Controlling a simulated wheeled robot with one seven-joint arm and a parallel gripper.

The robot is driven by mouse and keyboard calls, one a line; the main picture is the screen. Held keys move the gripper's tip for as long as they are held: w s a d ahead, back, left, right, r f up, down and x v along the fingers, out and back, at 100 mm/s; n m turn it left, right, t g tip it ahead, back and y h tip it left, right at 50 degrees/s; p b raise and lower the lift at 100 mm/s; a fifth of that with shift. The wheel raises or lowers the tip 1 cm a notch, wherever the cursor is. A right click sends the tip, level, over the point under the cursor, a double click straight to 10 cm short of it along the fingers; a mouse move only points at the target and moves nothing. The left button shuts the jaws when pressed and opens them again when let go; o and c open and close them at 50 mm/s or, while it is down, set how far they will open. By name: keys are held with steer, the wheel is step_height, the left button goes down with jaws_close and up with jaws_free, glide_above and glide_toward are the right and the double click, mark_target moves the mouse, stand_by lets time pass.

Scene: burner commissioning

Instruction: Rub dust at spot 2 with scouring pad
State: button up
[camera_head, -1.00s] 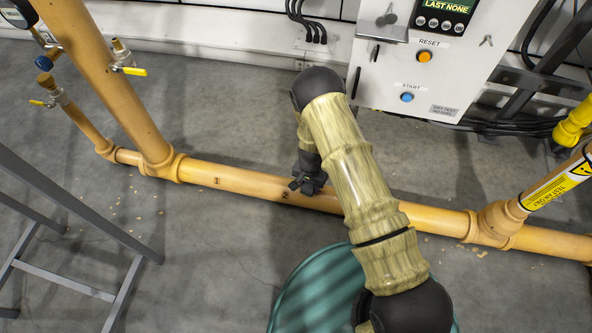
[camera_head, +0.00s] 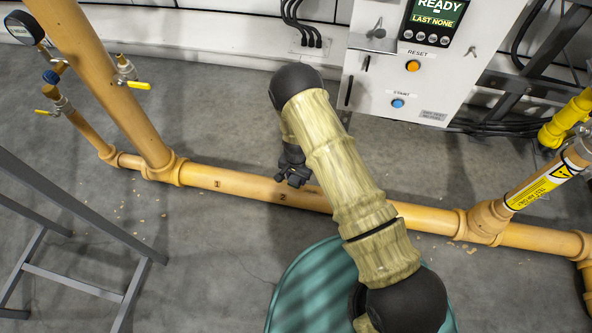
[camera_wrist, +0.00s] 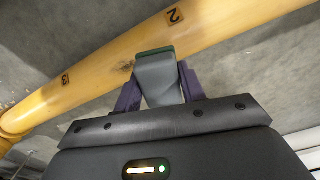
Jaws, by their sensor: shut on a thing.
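The tan pipe (camera_head: 245,188) runs across the floor and carries a dark mark 2 (camera_head: 282,197), which also shows in the wrist view (camera_wrist: 174,15). My gripper (camera_head: 293,180) is just right of and above mark 2 in the head view, at the pipe's upper edge. In the wrist view my gripper's purple fingers (camera_wrist: 158,88) are shut on a grey block with a green edge, the scouring pad (camera_wrist: 155,50). The green edge overlaps the pipe between marks 2 and 3; contact cannot be told. A small brown smudge (camera_wrist: 126,66) shows left of the pad.
The control panel (camera_head: 385,75) on the wall reads READY and LAST NONE. A grey metal frame (camera_head: 75,275) stands at left, a teal round thing (camera_head: 300,290) in front. Upright pipe (camera_head: 105,85) and yellow-labelled pipe (camera_head: 545,183) flank the run. Pale flakes lie on the floor.

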steer(key=shift+r, duration=0.65)
steer(key=shift+s+a+r+p, duration=0.15)
steer(key=shift+r+p, duration=0.2)
steer(key=shift+p, duration=0.2)
steer(key=d+r+n+p, duration=0.1)
steer(key=d+r+p, duration=0.2)
steer(key=d+r, duration=0.3)
steer(key=w+d+r+n+p, duration=0.1)
steer(key=d+r, duration=0.6)
steer(key=r, duration=0.7)
steer(key=w+d+r+n+p, duration=0.1)
steer(key=d+r+p, duration=0.4)
steer(key=r, duration=0.5)
steer(key=shift+w+d+r+n, duration=0.15)
steer(key=shift+d+r+n, duration=0.1)
steer(key=shift+d+n, duration=0.5)
